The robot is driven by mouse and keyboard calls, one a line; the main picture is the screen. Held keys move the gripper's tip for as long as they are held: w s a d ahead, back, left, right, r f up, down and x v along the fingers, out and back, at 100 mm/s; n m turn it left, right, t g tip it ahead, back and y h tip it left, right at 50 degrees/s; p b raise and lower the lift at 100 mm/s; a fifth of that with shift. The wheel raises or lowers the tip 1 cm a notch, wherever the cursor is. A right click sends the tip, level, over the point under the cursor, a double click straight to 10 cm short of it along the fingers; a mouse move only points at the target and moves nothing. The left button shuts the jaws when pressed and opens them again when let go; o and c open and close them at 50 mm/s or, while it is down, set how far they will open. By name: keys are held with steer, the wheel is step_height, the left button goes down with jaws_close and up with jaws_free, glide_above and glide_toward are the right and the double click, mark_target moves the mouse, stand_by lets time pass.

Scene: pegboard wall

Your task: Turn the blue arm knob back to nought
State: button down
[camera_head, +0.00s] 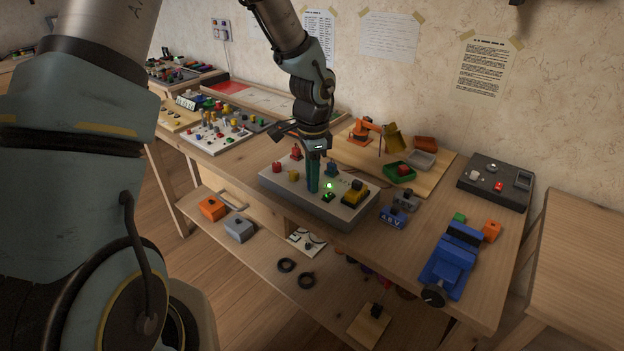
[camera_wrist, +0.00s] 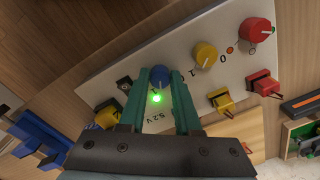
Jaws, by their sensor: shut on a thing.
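The control panel (camera_head: 345,212) is a pale slab on the wooden bench. My gripper (camera_head: 312,190) points down onto it, its teal fingers close together. In the wrist view the blue knob (camera_wrist: 160,76) sits on the panel's pale face (camera_wrist: 119,69) between the fingertips of my gripper (camera_wrist: 160,82), which is shut on it. The fingers hide the knob in the head view, and its pointer cannot be made out. A green light (camera_wrist: 156,98) glows close beside the knob; it also shows in the head view (camera_head: 329,185).
A yellow knob (camera_wrist: 205,55) and a red knob (camera_wrist: 256,31) stand in the same row. Red (camera_wrist: 264,84) and yellow (camera_wrist: 222,101) switches are nearby. A blue vise (camera_head: 452,260) is at right; a small orange arm (camera_head: 366,131) stands behind.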

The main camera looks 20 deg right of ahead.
steer(key=n, duration=0.3)
steer(key=shift+d+n+b, duration=0.1)
steer(key=shift+n+b, duration=0.3)
steer(key=n, duration=0.3)
steer(key=shift+n, duration=0.3)
steer(key=n, duration=0.6)
steer(key=shift+n, duration=0.4)
steer(key=c, duration=0.6)
jaws_free()
step_height(320, 180, up, 11)
steer(key=b, duration=0.1)
